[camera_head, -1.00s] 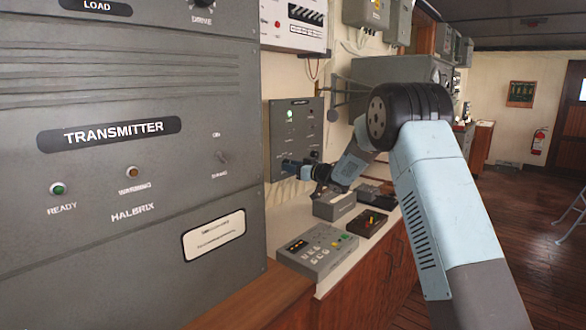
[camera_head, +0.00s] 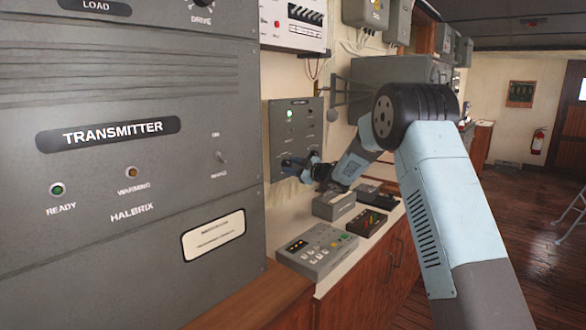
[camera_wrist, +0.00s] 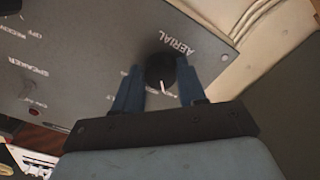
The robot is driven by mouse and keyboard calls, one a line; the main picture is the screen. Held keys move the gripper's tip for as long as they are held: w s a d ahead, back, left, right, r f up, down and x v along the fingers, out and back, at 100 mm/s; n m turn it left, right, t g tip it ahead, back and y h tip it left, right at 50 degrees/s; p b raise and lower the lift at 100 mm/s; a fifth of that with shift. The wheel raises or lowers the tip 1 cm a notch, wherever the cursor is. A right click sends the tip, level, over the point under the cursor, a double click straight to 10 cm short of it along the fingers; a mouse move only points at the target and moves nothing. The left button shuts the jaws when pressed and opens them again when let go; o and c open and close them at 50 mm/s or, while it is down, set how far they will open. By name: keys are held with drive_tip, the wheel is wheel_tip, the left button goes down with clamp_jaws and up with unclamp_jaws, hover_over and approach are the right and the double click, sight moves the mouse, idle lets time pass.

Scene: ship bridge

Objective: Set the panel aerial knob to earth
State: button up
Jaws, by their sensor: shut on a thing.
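The aerial knob (camera_wrist: 161,72) is a black round knob with a white pointer line on a grey panel, under the label AERIAL in the wrist view. My gripper (camera_wrist: 160,76) has its two blue fingers on either side of the knob and is shut on it. The pointer line runs toward the bottom of the wrist view; the position marks beside it are too small or hidden to read.
A large grey transmitter cabinet (camera_head: 120,170) stands close on the left. A grey keypad box (camera_head: 318,250) and other small boxes (camera_head: 366,222) sit on the counter below my arm. The wooden floor (camera_head: 525,235) at the right is mostly open.

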drive_tip(key=shift+s+a+f+n, duration=0.1)
drive_tip(key=shift+f+n, duration=0.05)
drive_tip(key=shift+n, duration=0.45)
drive_tip(key=o, duration=1.1)
drive_tip(key=shift+c, duration=0.2)
drive_tip(key=shift+d, duration=0.2)
drive_tip(key=v, duration=1.3)
drive_tip(key=shift+s+d, duration=0.15)
drive_tip(key=shift+s, duration=0.05)
